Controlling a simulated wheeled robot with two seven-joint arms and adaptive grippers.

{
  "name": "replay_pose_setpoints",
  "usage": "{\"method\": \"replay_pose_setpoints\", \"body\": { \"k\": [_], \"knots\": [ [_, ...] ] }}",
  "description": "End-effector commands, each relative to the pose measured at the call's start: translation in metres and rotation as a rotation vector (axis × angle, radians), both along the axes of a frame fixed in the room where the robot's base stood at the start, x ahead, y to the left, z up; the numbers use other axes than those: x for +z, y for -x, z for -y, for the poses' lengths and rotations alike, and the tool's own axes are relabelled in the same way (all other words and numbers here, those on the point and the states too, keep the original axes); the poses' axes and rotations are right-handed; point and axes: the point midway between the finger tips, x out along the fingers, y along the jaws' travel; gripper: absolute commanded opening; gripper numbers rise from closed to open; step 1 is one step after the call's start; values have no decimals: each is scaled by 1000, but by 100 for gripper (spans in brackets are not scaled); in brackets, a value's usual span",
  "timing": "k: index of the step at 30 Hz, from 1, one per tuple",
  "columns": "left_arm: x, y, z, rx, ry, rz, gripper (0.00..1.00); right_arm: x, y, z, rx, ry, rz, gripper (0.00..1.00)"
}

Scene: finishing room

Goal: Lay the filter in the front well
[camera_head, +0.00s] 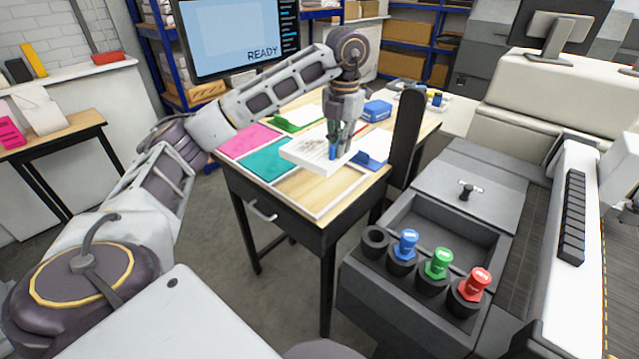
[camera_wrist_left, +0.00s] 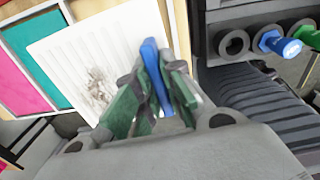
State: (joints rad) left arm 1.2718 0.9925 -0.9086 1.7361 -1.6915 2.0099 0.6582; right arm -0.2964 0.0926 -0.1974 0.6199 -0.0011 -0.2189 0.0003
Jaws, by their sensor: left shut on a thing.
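My left gripper (camera_head: 342,140) is shut on the upright blue tab (camera_wrist_left: 153,70) of a white ribbed filter (camera_head: 308,153). The filter lies about flat, over or on the wooden table; I cannot tell if it touches. In the left wrist view, the filter (camera_wrist_left: 75,55) has a dark smudge on its face, beside the fingers (camera_wrist_left: 155,85). An open, empty dark well (camera_head: 450,228) is in the grey machine at right, just behind the row of bottles. Behind that well is a flat grey lid (camera_head: 460,180) with a black knob. My right gripper is not in view.
The table (camera_head: 325,190) has framed fields, one pink (camera_head: 248,140) and one teal (camera_head: 262,162). Blue, green and red bottles (camera_head: 439,264) stand in holders, with one empty holder (camera_head: 375,241). A dark upright panel (camera_head: 405,135) stands between table and machine.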

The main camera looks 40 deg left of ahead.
Motion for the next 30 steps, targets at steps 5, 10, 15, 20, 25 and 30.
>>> {"method": "replay_pose_setpoints", "body": {
  "k": [5, 10, 15, 20, 25, 30],
  "knots": [
    [1, 0, 0, -61, -2, 2, 0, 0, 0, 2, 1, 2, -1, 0],
    [1, 0, 0, -78, -3, 1, 0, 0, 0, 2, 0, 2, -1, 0],
    [1, 0, 0, -78, -3, 1, 0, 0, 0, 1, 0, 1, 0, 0],
    [-2, 0, 0, -77, -3, 1, 0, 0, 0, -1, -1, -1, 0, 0],
    [-16, 1, -1, -77, -3, -2, 0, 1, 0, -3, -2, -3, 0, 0],
    [-39, 1, -1, -76, -4, -2, 0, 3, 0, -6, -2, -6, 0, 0]
  ]
}}
